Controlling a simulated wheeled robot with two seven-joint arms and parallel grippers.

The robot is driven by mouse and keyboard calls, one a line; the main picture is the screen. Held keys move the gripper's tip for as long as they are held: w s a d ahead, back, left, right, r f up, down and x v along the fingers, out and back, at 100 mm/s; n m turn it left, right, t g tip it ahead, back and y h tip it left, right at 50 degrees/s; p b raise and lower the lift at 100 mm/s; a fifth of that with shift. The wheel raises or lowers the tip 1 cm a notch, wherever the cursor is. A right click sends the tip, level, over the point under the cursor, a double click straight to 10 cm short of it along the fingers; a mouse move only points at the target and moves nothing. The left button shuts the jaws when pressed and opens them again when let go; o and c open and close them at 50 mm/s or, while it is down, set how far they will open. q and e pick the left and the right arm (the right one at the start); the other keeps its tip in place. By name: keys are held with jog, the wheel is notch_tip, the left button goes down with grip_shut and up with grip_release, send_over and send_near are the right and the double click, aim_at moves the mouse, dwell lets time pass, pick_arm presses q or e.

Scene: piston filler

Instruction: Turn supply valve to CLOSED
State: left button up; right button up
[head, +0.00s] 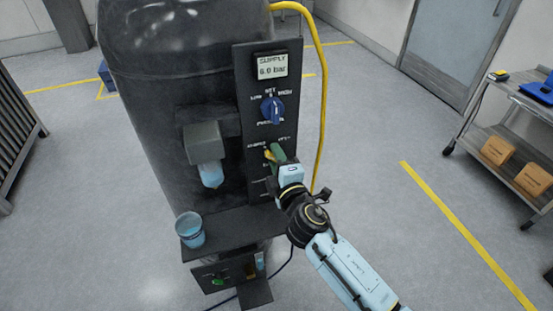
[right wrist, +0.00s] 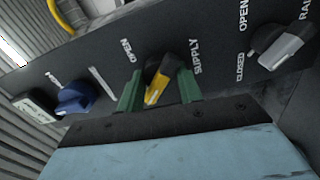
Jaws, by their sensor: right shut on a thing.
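The supply valve has a dark handle with a yellow stripe (right wrist: 157,84) and sits on the black panel. My right gripper (right wrist: 160,95) has its green fingers on either side of this handle and is shut on it. In the head view the same gripper (head: 274,154) covers most of the valve, and a bit of yellow (head: 268,156) shows at its left. In the right wrist view, OPEN and SUPPLY are lettered beside the valve. The stripe runs slantwise between the fingers; its exact setting I cannot tell. My left gripper is not in view.
Above the valve are a blue knob (head: 272,109) and a display (head: 271,66) reading SUPPLY 8.0 bar. A grey knob (right wrist: 282,48) lies beyond the valve. A nozzle block (head: 203,142) and a blue cup (head: 190,230) are left. A yellow hose (head: 322,100) runs down the panel's right.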

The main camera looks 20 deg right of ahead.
jog(key=o, duration=1)
jog(key=shift+s+d+b, duration=0.15)
jog(key=shift+s+b, duration=0.25)
jog(key=shift+s, duration=2.95)
jog(key=shift+s+d+b, duration=0.1)
jog(key=shift+s+b, duration=0.3)
jog(key=shift+s, duration=2.95)
